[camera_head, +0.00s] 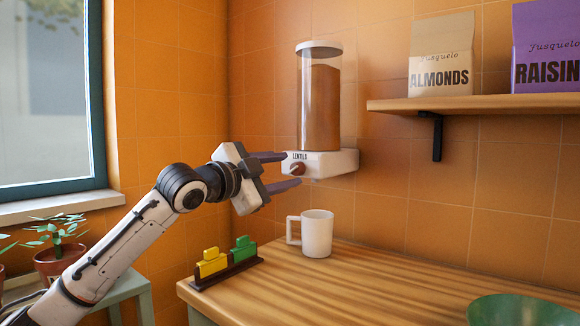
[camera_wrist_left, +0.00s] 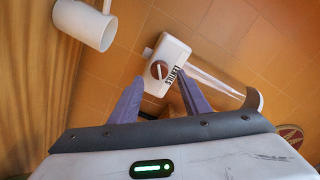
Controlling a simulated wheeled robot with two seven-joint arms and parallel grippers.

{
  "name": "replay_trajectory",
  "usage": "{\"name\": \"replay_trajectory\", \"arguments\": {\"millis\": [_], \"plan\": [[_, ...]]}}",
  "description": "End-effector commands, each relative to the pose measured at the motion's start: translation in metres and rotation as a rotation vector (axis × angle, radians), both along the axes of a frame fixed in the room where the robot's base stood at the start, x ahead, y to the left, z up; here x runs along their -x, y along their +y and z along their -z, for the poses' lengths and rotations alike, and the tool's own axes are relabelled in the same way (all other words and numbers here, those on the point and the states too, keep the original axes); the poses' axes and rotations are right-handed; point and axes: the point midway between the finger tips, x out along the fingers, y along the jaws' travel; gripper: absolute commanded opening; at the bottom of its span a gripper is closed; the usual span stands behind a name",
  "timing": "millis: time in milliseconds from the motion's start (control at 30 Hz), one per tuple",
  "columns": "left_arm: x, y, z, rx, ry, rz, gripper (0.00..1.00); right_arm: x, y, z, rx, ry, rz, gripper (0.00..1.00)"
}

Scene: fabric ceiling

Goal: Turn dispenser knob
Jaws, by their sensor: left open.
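The lentils dispenser (camera_head: 322,105) is a clear cylinder of brown contents on a white base fixed to the wall. My right gripper is in neither view.
A white mug (camera_head: 317,234) stands on the wooden counter (camera_head: 400,285) below the dispenser. Yellow and green clips (camera_head: 226,259) sit in a dark holder to its left. A shelf (camera_head: 480,104) with almond and raisin bags is at right. A green bowl (camera_head: 520,310) is at front right.

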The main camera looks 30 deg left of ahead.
Motion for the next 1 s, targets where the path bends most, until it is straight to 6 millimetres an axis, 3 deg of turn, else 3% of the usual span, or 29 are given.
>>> {"name": "replay_trajectory", "arguments": {"millis": [200, 533, 767, 1000], "plan": [[-0.022, -0.002, -0.001, 0.003, 0.0, 0.001, 0.43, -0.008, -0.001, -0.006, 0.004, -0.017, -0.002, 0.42], [-0.025, -0.002, 0.0, 0.0, 0.0, 0.0, 0.43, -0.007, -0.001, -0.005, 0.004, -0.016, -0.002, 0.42], [-0.025, -0.002, 0.0, 0.0, 0.0, 0.0, 0.04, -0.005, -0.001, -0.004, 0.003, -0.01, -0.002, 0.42], [-0.025, -0.001, -0.004, -0.054, 0.0, -0.003, 0.03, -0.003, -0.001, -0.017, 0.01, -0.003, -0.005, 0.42]]}}
